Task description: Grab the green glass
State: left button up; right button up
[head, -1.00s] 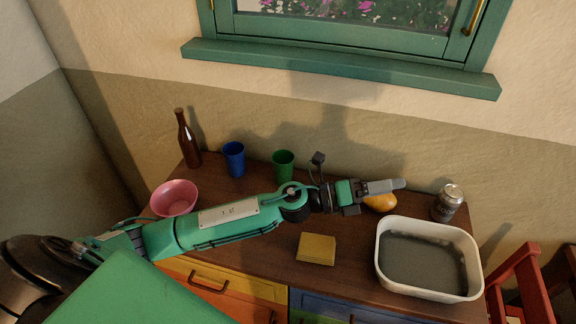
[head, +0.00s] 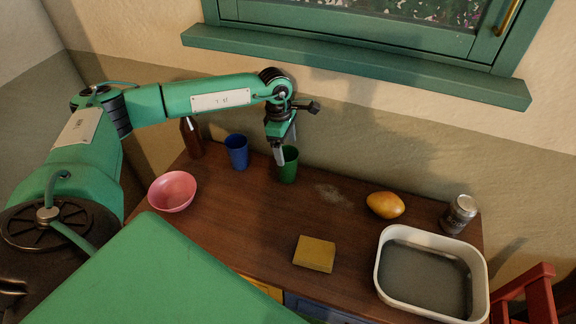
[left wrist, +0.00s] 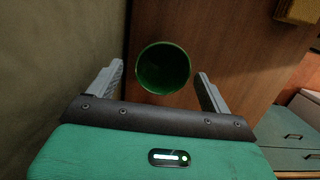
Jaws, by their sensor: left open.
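The green glass (head: 289,167) stands upright on the wooden cabinet top, right of the blue cup. My left gripper (head: 280,155) points down at it from above, and a finger covers part of its left side. In the left wrist view the round mouth of the green glass (left wrist: 163,68) shows between and a little beyond the two spread fingers of the left gripper (left wrist: 160,82). The gripper is open, with a gap on each side of the glass. My right gripper is not in view.
The blue cup (head: 237,152) and a brown bottle (head: 191,140), partly behind my arm, stand left of the glass. A pink bowl (head: 172,191), sponge (head: 314,254), mango (head: 385,205), can (head: 459,214) and white basin (head: 383,275) share the top. The window sill (head: 350,66) juts out above.

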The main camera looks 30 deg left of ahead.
aim_at(287, 159)
pick_arm(q)
jog(key=f+p, duration=0.1)
jog(key=f, duration=0.2)
jog(key=f+p, duration=0.1)
jog(key=f, duration=0.1)
jog(key=shift+s+d+p, duration=0.15)
jog(key=shift+d+p, duration=0.15)
jog(key=shift+f, duration=0.5)
jog(key=c, duration=1.1)
